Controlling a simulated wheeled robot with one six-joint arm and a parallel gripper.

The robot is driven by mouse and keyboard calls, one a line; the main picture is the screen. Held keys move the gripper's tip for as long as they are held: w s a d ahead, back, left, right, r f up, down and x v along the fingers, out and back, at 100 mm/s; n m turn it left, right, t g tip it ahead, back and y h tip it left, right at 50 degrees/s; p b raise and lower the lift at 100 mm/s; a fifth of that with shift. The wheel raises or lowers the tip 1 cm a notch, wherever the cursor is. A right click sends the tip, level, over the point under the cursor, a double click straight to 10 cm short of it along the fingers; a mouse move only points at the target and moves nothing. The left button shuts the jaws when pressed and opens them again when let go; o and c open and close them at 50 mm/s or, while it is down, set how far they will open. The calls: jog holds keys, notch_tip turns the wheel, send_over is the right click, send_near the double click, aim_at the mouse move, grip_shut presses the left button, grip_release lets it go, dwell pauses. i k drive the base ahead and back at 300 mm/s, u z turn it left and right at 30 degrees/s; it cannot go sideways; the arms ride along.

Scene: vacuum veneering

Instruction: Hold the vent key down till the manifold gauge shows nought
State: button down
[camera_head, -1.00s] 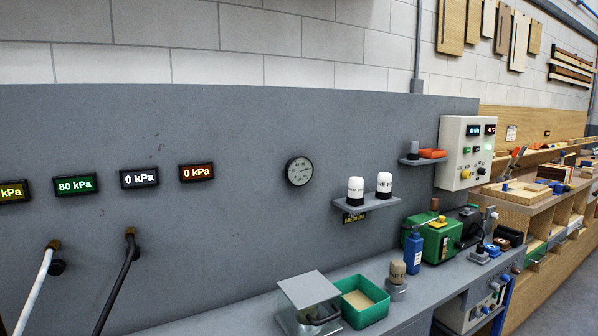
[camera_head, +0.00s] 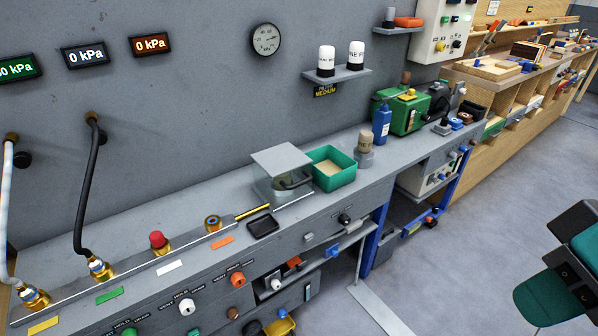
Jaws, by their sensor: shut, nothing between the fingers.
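A round dial gauge (camera_head: 265,39) is on the grey back panel; its reading is too small to tell. Lit displays hang to its left: a green display (camera_head: 17,68) cut by the left edge, a white display (camera_head: 85,54) and an orange display (camera_head: 151,43), the last two reading 0 kPa. The bench front has a green key (camera_head: 128,331), a white key (camera_head: 187,307) and an orange key (camera_head: 238,280) with small labels; I cannot tell which is the vent key.
A black hose (camera_head: 85,190) and a white hose (camera_head: 8,200) run down to brass fittings. A red knob (camera_head: 158,240) stands on the bench. The floor (camera_head: 470,230) at right is open.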

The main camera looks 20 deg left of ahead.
aim_at(308, 238)
jog(key=z, duration=2.2)
jog(key=k, duration=1.2)
jog(key=u, duration=2.05)
jog(key=i, duration=0.5)
jog(key=u, duration=0.1)
